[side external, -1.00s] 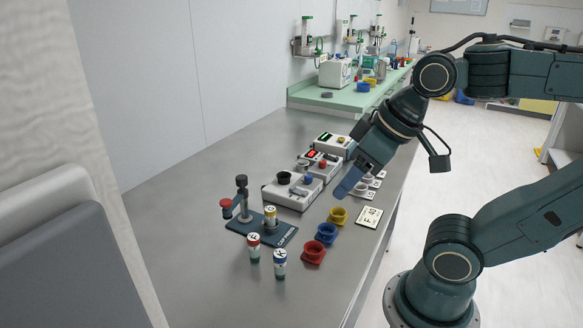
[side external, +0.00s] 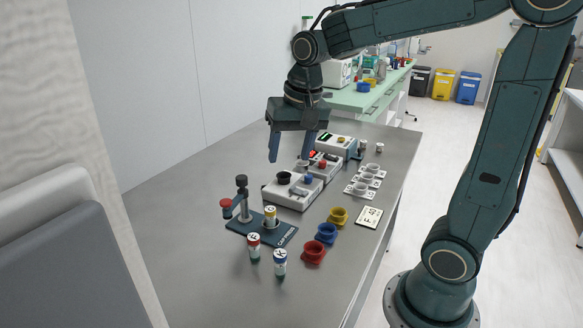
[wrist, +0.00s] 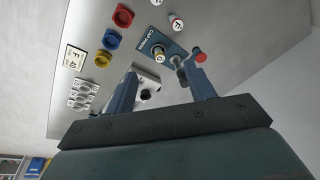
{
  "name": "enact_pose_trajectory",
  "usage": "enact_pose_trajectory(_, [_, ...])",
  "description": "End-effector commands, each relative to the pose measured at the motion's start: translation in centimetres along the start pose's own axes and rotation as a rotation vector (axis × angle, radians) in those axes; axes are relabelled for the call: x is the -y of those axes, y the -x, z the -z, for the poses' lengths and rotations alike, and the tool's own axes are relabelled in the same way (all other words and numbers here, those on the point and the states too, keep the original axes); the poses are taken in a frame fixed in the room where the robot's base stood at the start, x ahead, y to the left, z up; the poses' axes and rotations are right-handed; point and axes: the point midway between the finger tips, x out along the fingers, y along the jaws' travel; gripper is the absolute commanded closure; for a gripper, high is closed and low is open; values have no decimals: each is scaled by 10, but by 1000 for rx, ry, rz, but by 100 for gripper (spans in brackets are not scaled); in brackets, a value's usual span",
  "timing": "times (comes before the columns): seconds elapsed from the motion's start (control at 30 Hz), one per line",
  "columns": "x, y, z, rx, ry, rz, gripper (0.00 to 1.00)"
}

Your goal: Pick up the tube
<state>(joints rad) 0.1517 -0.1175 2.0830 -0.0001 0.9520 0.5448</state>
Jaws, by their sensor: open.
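Three small capped tubes stand at the near part of the grey bench. The wrist view shows the red-banded one (wrist: 177,23) too. My gripper (side external: 289,159) is open and empty, pointing down, above and behind the press. Its fingers (wrist: 160,68) touch nothing.
Red (side external: 313,252), blue (side external: 326,234) and yellow (side external: 338,216) cups stand right of the tubes, beside a label card (side external: 369,217). Grey devices (side external: 292,190) stand behind. The press post (side external: 242,193) rises beside the yellow-banded tube. Left bench is clear.

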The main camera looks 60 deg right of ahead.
Motion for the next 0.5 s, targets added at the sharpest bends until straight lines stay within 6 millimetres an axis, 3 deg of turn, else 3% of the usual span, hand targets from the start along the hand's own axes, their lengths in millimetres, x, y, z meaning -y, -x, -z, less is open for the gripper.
enact_pose_trajectory(0.5, [4,-86,85,119,-426,-121,46])
